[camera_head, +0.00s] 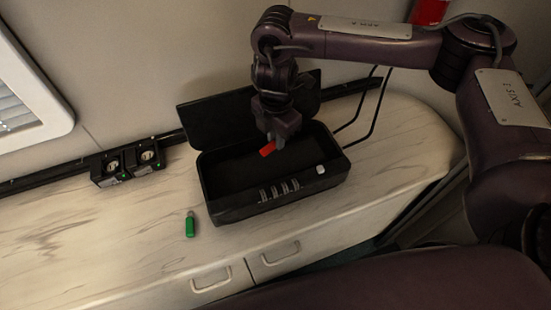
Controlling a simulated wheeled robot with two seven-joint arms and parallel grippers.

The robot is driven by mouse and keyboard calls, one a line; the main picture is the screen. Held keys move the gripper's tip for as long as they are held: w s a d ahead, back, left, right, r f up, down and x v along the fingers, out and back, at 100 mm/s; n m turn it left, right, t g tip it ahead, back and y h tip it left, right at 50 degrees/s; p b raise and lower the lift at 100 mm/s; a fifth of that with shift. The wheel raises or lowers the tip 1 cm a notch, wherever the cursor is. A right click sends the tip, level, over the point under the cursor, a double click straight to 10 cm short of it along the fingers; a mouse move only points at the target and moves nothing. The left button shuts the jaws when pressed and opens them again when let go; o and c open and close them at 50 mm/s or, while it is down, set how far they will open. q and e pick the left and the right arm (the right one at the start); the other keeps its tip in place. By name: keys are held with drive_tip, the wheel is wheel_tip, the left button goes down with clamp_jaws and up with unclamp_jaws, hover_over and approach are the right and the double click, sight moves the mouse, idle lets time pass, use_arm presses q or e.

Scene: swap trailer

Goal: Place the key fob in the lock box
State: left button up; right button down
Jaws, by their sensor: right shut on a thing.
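The black lock box (228,213) stands on the marbled counter with its lid (215,115) raised at the back. Several dials (279,189) and a small pale button (320,169) show on its front side. My right gripper (279,143) is over the open box, pointing down, shut on a small red fob (267,149). The red fob is above the box's dark inside; its exact height is hard to tell. A green fob (190,226) lies on the counter to the left of the box. My left gripper is not in view.
Two black socket units (128,164) sit on a dark rail along the wall, left of the box. Black cables (371,112) run behind the box at right. The counter's left part is clear. Drawer handles (281,254) are below its front edge.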

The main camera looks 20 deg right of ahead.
hover_over(276, 164)
wheel_tip(276, 164, down, 4)
drive_tip(key=shift+w+f+b, duration=0.1)
drive_tip(key=shift+f+b, duration=0.05)
drive_tip(key=shift+b, duration=0.3)
wheel_tip(276, 164, down, 3)
drive_tip(key=shift+f+b, duration=0.1)
drive_tip(key=shift+b, duration=0.45)
drive_tip(key=shift+f, duration=0.35)
drive_tip(key=shift+f, duration=0.2)
drive_tip(key=c, duration=1.3)
unclamp_jaws()
drive_tip(key=shift+c, duration=0.2)
